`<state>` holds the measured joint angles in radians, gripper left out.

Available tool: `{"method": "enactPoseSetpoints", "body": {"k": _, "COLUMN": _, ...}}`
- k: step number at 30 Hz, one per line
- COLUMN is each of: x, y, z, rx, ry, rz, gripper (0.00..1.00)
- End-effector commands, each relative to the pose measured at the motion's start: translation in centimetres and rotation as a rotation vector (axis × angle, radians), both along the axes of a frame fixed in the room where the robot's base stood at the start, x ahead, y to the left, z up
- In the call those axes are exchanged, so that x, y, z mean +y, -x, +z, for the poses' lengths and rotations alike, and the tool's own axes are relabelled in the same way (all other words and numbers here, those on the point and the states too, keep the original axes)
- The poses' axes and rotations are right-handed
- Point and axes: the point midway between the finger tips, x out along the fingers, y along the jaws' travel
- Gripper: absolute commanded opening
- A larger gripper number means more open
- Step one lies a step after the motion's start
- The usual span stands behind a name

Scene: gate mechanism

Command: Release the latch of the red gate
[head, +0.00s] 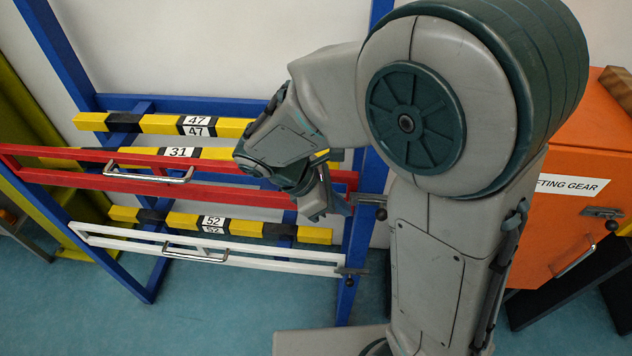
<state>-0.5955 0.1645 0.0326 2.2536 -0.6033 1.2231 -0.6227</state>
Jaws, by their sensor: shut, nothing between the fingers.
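The red gate (80,182) is a long, flat red frame across a blue rack, with a metal bar handle (150,174) on its left half. At its right end, by the blue post, is a dark latch (368,199) with a small black knob below it. My gripper (332,208) is shut and empty, pointing down in front of the gate's right end, just left of the latch. My wrist hides part of the gate's upper rail. I cannot tell whether the fingers touch the gate or latch.
A white gate (120,240) with its own latch (350,271) sits below. Yellow-black numbered bars (160,124) lie behind the gates. An orange cabinet (570,165) with a handle stands right of my arm. Blue floor (215,320) is clear in front.

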Motion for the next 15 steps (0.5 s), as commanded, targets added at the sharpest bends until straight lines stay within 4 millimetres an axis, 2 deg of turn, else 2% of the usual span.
{"method": "enactPoseSetpoints", "body": {"k": 3, "x": 1.8, "y": -0.1, "z": 2.1, "rx": -0.008, "ry": -0.006, "rz": 0.000, "gripper": 0.00}}
{"method": "enactPoseSetpoints", "body": {"k": 9, "x": 4.1, "y": 0.0, "z": 5.0, "rx": -0.005, "ry": -0.004, "rz": -0.001, "gripper": 0.00}}
{"method": "enactPoseSetpoints", "body": {"k": 15, "x": 5.2, "y": 0.1, "z": 6.4, "rx": -0.003, "ry": -0.004, "rz": -0.002, "gripper": 0.00}}
